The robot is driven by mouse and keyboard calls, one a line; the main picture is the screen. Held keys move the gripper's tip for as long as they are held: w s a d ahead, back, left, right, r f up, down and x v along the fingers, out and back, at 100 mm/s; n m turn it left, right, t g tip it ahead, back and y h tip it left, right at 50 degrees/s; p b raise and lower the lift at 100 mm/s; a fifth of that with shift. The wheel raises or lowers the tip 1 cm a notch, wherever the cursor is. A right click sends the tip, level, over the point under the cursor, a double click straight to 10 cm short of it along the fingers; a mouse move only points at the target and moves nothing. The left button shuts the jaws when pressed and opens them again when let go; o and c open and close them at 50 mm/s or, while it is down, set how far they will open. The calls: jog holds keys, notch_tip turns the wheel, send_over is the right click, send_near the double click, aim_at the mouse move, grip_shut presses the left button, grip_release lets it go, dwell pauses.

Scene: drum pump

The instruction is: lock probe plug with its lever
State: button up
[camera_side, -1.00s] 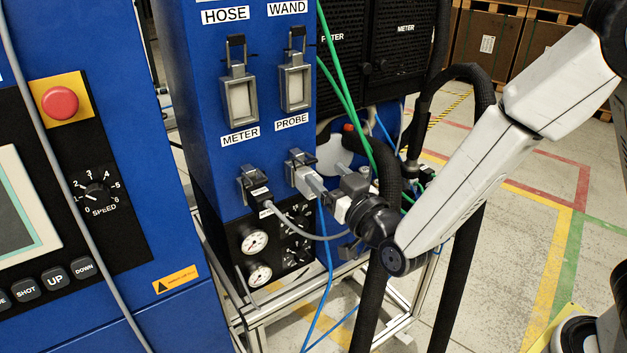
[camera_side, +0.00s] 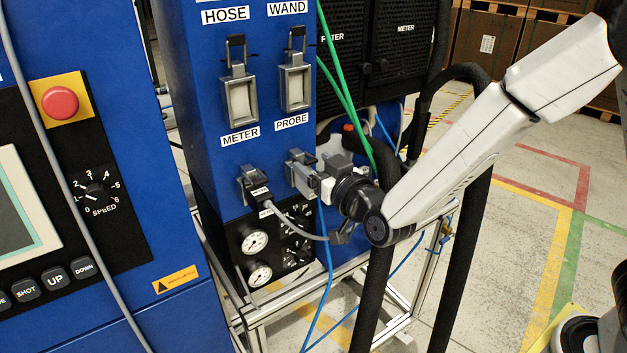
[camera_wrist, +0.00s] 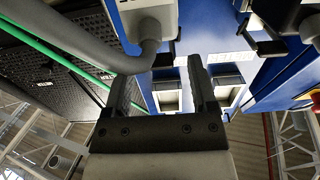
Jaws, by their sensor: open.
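The grey probe plug (camera_side: 305,178) is in the socket under the PROBE label, partly covered by my gripper in the side view. In the wrist view the plug (camera_wrist: 150,18) shows at the top with its thick grey cable bending left. A dark lever (camera_wrist: 162,58) is beside it, in line with the gap between my fingers. My gripper (camera_wrist: 164,66) is open, its two black fingers pointing toward the lever. I see no contact, and the exact gap is unclear. In the side view the fingers are largely hidden.
The meter plug (camera_side: 262,196) with its grey cable is in the neighbouring socket, left of the probe. Two empty sockets are above, under HOSE (camera_side: 240,98) and WAND (camera_side: 295,86). Green hoses (camera_side: 343,85) and a thick black hose (camera_side: 378,285) run close to my wrist.

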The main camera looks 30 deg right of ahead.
aim_at(313, 163)
jog(key=shift+w, duration=1.95)
grip_shut()
